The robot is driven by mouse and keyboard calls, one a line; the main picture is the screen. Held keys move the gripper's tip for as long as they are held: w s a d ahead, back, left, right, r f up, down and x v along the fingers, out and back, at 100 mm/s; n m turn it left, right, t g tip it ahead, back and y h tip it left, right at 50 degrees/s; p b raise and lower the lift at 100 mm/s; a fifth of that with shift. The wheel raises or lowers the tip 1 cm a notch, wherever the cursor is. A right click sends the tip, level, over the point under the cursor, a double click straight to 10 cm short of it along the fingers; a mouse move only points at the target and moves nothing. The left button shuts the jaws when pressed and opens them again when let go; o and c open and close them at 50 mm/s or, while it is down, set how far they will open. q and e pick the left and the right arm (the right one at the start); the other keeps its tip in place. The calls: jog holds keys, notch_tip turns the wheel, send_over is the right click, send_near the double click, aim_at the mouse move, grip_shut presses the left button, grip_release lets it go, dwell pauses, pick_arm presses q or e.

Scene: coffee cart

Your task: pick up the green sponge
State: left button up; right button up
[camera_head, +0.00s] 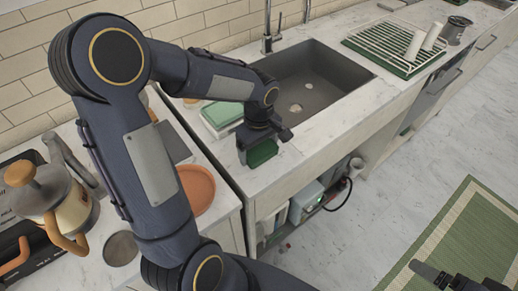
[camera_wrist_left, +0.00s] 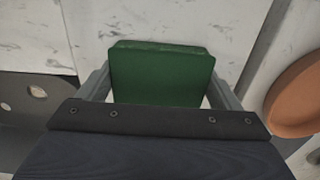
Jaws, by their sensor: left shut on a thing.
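The green sponge (camera_head: 262,154) is a dark green block below my left gripper (camera_head: 262,143), at the front of the counter just before the sink. In the left wrist view the sponge (camera_wrist_left: 162,75) sits between the two grey fingers of my left gripper (camera_wrist_left: 162,92), which is shut on it. The marble counter shows behind it, and I cannot tell whether it touches the counter. Part of my right gripper (camera_head: 445,278) shows at the bottom right edge; its jaws cannot be made out.
A light green tray (camera_head: 222,114) lies behind the gripper, left of the sink (camera_head: 315,85). A terracotta plate (camera_head: 197,188) and a kettle (camera_head: 55,200) stand at left. A dish rack (camera_head: 395,47) is beyond the sink. Counter to the right of the gripper is clear.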

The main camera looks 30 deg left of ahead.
aim_at(261, 148)
pick_arm(q)
jog(key=shift+r, duration=0.55)
notch_tip(261, 148, up, 2)
jog(key=shift+w+d+r, duration=0.15)
jog(key=shift+r, duration=0.1)
jog(key=w+d+r, duration=0.2)
jog(key=r, duration=0.1)
jog(key=w+d+r, duration=0.1)
jog(key=d+r, duration=0.1)
jog(key=shift+r, duration=0.25)
jog(key=w+d+r, duration=0.4)
jog(key=w+d, duration=0.1)
jog(key=d, duration=0.1)
jog(key=shift+w+d+b, duration=0.15)
jog(key=shift+d+b, duration=0.25)
